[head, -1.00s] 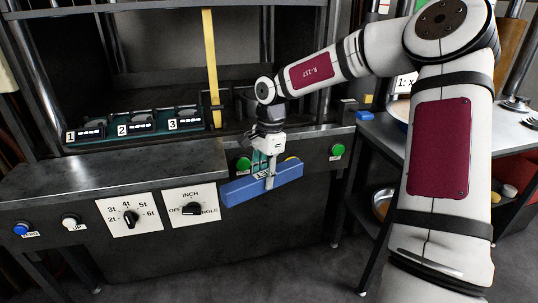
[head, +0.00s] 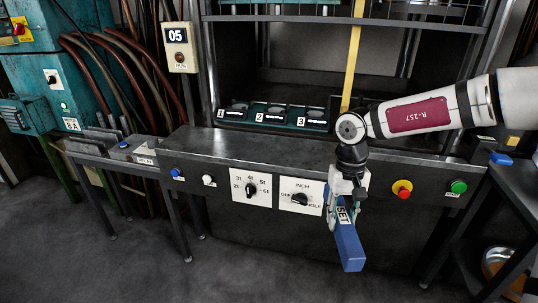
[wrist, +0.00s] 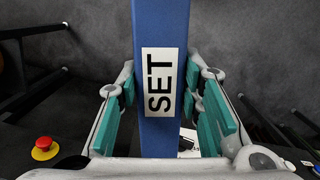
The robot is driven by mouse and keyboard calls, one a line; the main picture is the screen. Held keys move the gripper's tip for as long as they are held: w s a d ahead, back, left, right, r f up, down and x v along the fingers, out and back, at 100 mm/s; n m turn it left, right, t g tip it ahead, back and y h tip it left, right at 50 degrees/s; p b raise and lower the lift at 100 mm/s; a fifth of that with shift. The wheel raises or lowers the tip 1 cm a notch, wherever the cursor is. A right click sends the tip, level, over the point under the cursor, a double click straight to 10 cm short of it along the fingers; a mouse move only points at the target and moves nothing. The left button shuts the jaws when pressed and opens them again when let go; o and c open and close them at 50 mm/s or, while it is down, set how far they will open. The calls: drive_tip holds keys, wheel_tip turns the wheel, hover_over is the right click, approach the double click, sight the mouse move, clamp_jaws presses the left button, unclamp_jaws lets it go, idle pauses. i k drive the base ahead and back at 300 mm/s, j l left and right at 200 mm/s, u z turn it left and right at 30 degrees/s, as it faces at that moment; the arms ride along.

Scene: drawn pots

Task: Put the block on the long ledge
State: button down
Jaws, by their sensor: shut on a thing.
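The block (head: 348,247) is a long blue bar with a white SET label. My gripper (head: 345,203) is shut on it, and in the wrist view the teal finger pads (wrist: 160,105) flank the block (wrist: 160,25). The block hangs in front of the press's control panel, its near end pointing toward the head camera and low. The long ledge (head: 240,146) is the dark metal top running along the front of the press, above the dials. The block is apart from it, lower and nearer to me.
The panel carries dials (head: 251,189), a red stop button (head: 403,193) and a green button (head: 458,187). Numbered teal units (head: 270,115) stand behind the ledge. A yellow upright bar (head: 353,55) rises behind. A side table (head: 100,148) with grey plates stands left.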

sight(271, 148)
drive_tip(key=i+j, duration=0.15)
drive_tip(key=j, duration=0.25)
drive_tip(key=i+j+z, duration=0.1)
drive_tip(key=j, duration=0.3)
drive_tip(key=i+j, duration=0.25)
drive_tip(key=j, duration=0.15)
drive_tip(key=i+j, duration=0.15)
drive_tip(key=j, duration=0.15)
drive_tip(key=i+j+z, duration=0.15)
drive_tip(key=j, duration=0.15)
drive_tip(key=i+j, duration=0.15)
drive_tip(key=j, duration=0.15)
drive_tip(key=i+j+z, duration=0.1)
drive_tip(key=j, duration=0.2)
drive_tip(key=i+j+z, duration=0.15)
drive_tip(key=j, duration=1.15)
drive_tip(key=j+z, duration=0.15)
drive_tip(key=j, duration=1.15)
